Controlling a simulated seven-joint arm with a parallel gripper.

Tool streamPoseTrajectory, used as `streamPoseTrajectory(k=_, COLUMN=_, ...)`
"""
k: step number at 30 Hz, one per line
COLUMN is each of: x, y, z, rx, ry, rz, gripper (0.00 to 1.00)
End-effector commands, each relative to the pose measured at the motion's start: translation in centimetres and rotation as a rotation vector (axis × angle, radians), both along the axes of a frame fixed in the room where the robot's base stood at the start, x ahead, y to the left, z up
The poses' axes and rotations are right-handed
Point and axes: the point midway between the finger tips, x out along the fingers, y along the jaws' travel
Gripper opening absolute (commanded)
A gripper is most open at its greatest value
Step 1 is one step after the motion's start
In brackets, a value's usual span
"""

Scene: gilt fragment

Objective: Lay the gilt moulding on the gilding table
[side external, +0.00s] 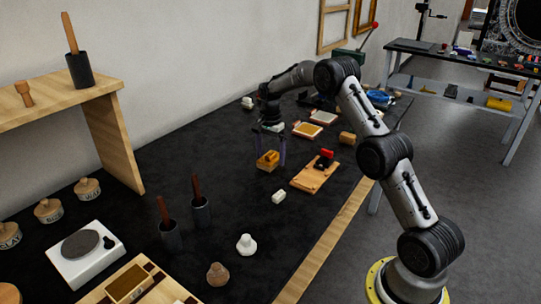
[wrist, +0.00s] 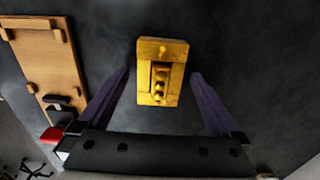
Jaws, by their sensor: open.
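The gilt moulding (side external: 266,161) is a small gold block on the dark worktop, near the middle of the side view. In the wrist view the gilt moulding (wrist: 145,73) shows a rectangular frame with a row of raised bumps. My gripper (side external: 270,152) is open and points down over it, with one purple finger to each side. I see a gap on both sides in the wrist view; nothing is held. A wooden board (side external: 306,182), perhaps the gilding table, lies to the right with a red and black piece on it. It also shows in the wrist view (wrist: 48,62).
A small white block (side external: 279,196) lies in front of the moulding. Framed trays (side external: 307,130) and a small wooden block (side external: 347,137) lie behind. Dark cups with sticks (side external: 170,234) stand at front left. Dark worktop is clear around the moulding.

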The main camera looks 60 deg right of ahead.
Motion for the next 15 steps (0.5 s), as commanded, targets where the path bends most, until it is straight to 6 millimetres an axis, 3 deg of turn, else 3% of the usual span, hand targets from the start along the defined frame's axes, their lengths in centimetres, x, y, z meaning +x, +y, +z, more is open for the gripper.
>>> streamPoseTrajectory(k=15, x=0.1, y=0.0, z=9.3, rx=-0.002, ry=-0.004, rz=0.0, gripper=0.99)
